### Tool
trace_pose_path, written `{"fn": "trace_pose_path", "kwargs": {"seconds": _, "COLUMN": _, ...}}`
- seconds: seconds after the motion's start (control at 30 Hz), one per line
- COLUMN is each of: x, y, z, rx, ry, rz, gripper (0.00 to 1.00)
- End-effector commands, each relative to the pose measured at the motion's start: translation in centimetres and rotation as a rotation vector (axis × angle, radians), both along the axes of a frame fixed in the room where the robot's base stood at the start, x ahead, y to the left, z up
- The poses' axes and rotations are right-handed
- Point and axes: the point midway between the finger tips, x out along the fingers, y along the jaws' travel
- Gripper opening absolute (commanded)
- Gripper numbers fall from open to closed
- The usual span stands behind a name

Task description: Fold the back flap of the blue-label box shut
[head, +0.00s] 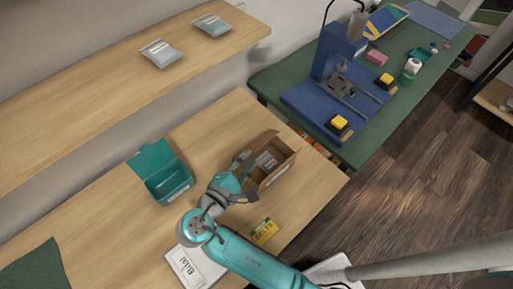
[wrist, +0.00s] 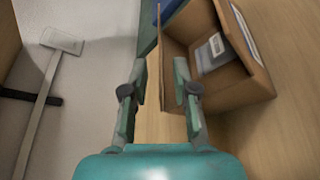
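An open cardboard box (head: 284,172) stands on the wooden table, with a grey labelled packet (head: 265,160) inside it. In the wrist view the box (wrist: 245,92) is at the upper right, and the packet (wrist: 213,52) shows in it. A pale bluish label (wrist: 245,32) is on one raised side. My gripper (head: 246,174) is at the box's left side in the head view. In the wrist view my gripper (wrist: 159,75) has its fingers apart with nothing clearly held. The right finger overlaps the box's near edge; contact cannot be told. The flap there is partly hidden.
A teal open-lidded box (head: 168,182) stands left of my gripper. A yellow packet (head: 264,231) and a white labelled box (head: 192,268) lie nearer. A shelf (head: 105,85) with two pouches is behind. A green bench (head: 375,130) with a blue machine stands beyond.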

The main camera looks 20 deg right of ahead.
Motion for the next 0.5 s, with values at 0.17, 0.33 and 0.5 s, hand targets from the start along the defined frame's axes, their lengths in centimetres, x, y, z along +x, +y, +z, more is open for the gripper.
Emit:
{"fn": "trace_pose_path", "kwargs": {"seconds": 0.17, "x": 1.6, "y": -2.4, "z": -0.7, "rx": 0.0, "ry": 0.0, "rz": -0.004, "gripper": 0.28}}
{"fn": "trace_pose_path", "kwargs": {"seconds": 0.33, "x": 2.7, "y": -3.8, "z": -1.1, "rx": -0.001, "ry": -0.001, "rz": -0.003, "gripper": 0.28}}
{"fn": "trace_pose_path", "kwargs": {"seconds": 0.5, "x": 3.2, "y": -4.5, "z": -1.3, "rx": 0.001, "ry": 0.0, "rz": -0.001, "gripper": 0.28}}
